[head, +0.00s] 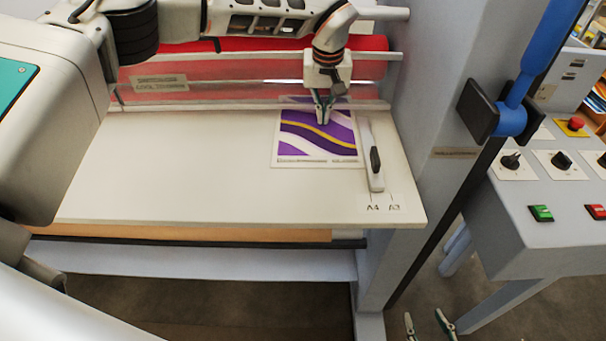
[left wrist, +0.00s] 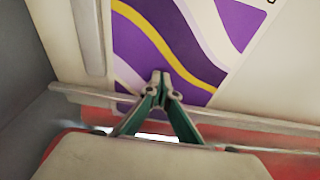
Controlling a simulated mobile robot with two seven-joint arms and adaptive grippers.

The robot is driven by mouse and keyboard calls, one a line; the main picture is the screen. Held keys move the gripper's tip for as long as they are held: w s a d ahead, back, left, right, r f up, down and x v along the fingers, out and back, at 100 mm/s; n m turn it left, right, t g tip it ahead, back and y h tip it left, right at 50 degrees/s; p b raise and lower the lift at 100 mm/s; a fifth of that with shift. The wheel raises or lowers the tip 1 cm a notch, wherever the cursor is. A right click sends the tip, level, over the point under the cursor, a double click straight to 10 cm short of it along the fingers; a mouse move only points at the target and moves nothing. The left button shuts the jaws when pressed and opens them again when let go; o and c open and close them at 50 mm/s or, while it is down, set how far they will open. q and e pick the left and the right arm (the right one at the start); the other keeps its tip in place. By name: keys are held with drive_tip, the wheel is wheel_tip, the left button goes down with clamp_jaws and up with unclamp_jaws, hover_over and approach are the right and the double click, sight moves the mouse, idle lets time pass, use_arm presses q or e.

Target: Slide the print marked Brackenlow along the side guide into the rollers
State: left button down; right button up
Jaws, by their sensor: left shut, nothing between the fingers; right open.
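The print (head: 299,144), purple with white and yellow waves, lies flat on the white feed table; its small lettering is unreadable. Its right edge runs close along the side guide (head: 376,165); I cannot tell whether they touch. Its far end reaches the bar before the red roller (head: 365,43), and a faint purple strip shows beyond. My left gripper (head: 323,121) is shut and empty, pointing down with its tips at the print's far part. In the left wrist view the shut tips (left wrist: 160,76) appear over the print (left wrist: 143,40). My right gripper (head: 428,324) is open, low at the bottom edge.
The feed table (head: 180,165) is clear left of the print. A reddish clear cover (head: 215,75) with a label (head: 160,84) stands behind it. A grey side post and blue lever (head: 515,110) rise on the right, beside a control panel (head: 555,190) with knobs and buttons.

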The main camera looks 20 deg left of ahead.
use_arm(q)
drive_tip(key=shift+r, duration=0.55)
drive_tip(key=shift+r, duration=2.5)
